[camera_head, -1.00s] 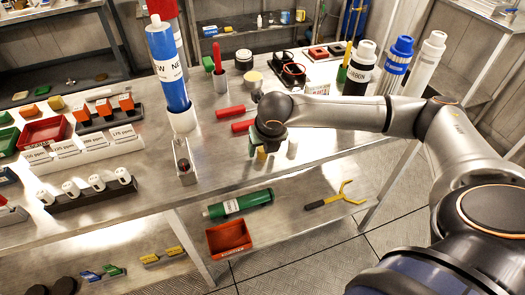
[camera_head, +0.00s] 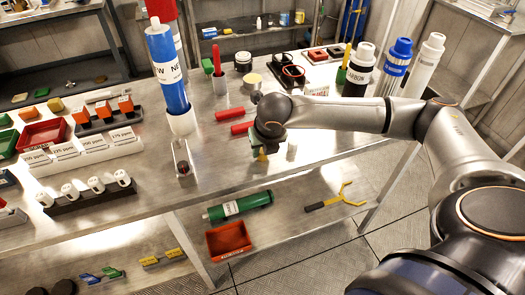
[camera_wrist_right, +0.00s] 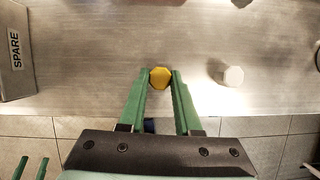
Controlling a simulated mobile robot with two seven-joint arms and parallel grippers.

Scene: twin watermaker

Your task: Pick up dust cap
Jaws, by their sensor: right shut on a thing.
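The yellow cap (camera_wrist_right: 160,77) is small and eight-sided in the right wrist view. My right gripper (camera_wrist_right: 160,80) has its two green fingers against its sides and is shut on it. In the head view the yellow cap (camera_head: 261,157) shows below the right gripper (camera_head: 262,150), near the front edge of the bench; I cannot tell whether it touches the bench top. A white cap-like piece (camera_wrist_right: 232,76) stands just to the right, apart from the fingers, and also shows in the head view (camera_head: 291,153). My left gripper is not in view.
The metal bench (camera_head: 335,150) has free room right of the white piece. Red-handled tools (camera_head: 235,115) lie behind the gripper. A tall blue cartridge (camera_head: 168,70) stands to the left, and several bottles (camera_head: 360,70) stand at the back right. A lower shelf holds a green cylinder (camera_head: 240,205).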

